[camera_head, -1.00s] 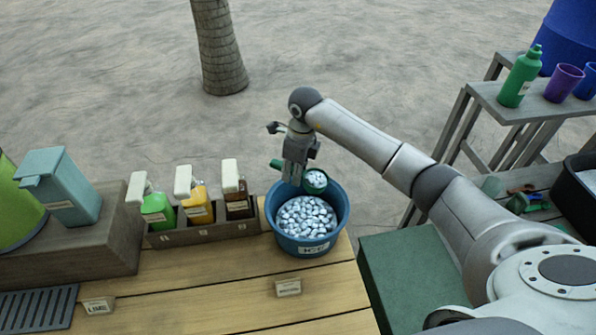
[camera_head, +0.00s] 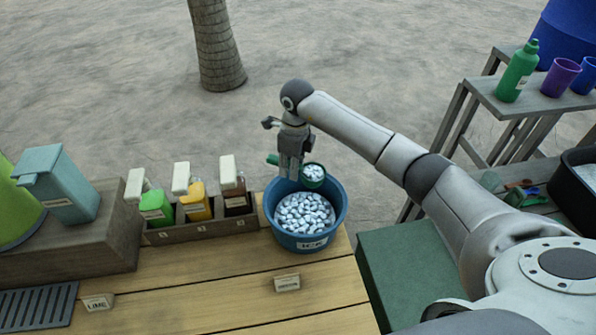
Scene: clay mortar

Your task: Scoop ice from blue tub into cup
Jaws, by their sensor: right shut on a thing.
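The blue tub (camera_head: 308,242) labelled ICE stands at the right end of the wooden counter, filled with ice (camera_head: 304,214). My right gripper (camera_head: 290,172) points down over the tub's back rim. It is shut on a green scoop (camera_head: 313,183), whose bowl holds ice and sits above the back part of the tub. The scoop's handle end shows left of the fingers. A purple cup (camera_head: 561,77) and a blue cup (camera_head: 585,76) stand on the grey side table at the upper right. My left gripper is not in view.
A wooden rack (camera_head: 200,231) with green, yellow and brown dispensers stands left of the tub. A green bottle (camera_head: 517,72) stands beside the cups. A teal box (camera_head: 58,185) sits at far left.

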